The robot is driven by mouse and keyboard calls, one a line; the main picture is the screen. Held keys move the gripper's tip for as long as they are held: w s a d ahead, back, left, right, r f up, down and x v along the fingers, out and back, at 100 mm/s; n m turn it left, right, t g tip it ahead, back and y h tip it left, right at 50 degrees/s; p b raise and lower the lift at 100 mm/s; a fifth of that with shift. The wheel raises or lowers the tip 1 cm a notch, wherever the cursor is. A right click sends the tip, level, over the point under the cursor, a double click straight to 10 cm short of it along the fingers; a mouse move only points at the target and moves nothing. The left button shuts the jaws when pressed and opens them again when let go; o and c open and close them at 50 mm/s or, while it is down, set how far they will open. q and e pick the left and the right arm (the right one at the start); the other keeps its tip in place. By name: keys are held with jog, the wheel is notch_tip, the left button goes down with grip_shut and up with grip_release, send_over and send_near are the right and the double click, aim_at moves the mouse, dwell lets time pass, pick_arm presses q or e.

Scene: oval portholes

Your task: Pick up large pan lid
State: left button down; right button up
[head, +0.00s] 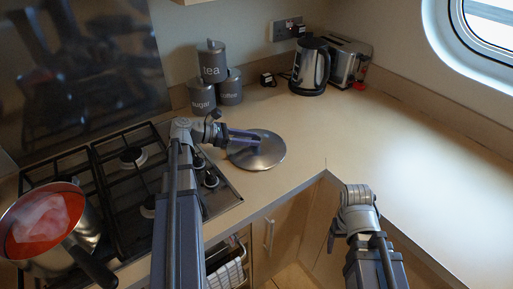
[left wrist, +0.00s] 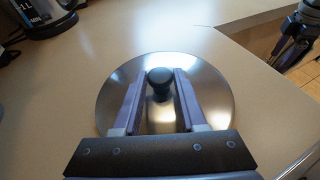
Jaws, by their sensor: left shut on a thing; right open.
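The large pan lid (head: 268,153) is a round, shiny metal disc lying on the wooden worktop, right of the hob. It also shows in the left wrist view (left wrist: 215,95), with a black knob (left wrist: 159,77) at its middle. My left gripper (head: 256,138) reaches over the lid from the left. The lid looks flat on the worktop. My right gripper (head: 340,228) is low, before the worktop's front edge, away from the lid; its fingers are mostly hidden.
A pan (head: 45,228) with reddish contents stands on the gas hob (head: 130,205), left of my left arm. Grey canisters (head: 212,70), a kettle (head: 311,66) and a toaster (head: 346,62) stand behind the lid. The worktop at the right (head: 430,165) is clear.

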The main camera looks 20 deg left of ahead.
pick_arm(q)
jog(key=shift+r, duration=0.1)
dwell(0.3)
notch_tip(320, 180, up, 10)
jog(key=p, duration=1)
